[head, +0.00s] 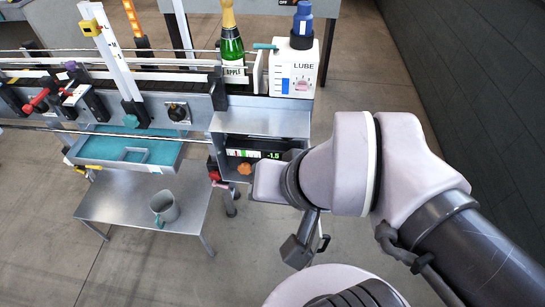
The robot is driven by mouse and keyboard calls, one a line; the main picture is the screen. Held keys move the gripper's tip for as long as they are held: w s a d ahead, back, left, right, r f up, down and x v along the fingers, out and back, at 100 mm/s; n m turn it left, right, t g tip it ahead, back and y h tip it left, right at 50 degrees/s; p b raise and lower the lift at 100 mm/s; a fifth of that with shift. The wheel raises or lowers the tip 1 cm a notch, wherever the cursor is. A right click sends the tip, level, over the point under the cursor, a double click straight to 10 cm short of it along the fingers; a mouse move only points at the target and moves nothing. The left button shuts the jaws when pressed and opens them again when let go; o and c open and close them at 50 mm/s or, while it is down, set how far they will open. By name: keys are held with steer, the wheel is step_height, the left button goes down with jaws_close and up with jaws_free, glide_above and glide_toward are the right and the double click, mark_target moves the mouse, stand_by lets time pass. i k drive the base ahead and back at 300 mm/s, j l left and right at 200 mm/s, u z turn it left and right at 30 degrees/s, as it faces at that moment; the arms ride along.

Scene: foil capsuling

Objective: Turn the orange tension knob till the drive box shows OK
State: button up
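The orange tension knob (245,168) is on the drive box (233,172) below the right end of the conveyor. The box's dark display (273,155) reads -1.5, beside a small coloured bar in red, white and green. No OK shows on the part I can see. My arm's wrist is in front of the box's right part, close to the right of the knob in the picture. I cannot see my gripper's fingers, nor whether they touch the knob.
A green bottle (231,45) and a white LUBE tank (293,72) stand at the conveyor's right end. A blue tray (122,150) hangs below it. A grey jug (165,207) stands on a low metal table (128,196). The floor at lower left is clear.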

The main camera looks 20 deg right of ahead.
mark_target(244, 168)
steer(key=i+j+z, duration=0.1)
steer(key=j, duration=0.35)
steer(key=i+j, duration=0.2)
steer(key=j, duration=0.2)
steer(key=i+j+z, duration=0.15)
steer(key=j, duration=0.3)
steer(key=i+j+z, duration=0.1)
steer(key=j, duration=0.35)
steer(key=i+j+z, duration=0.1)
steer(key=j, duration=0.35)
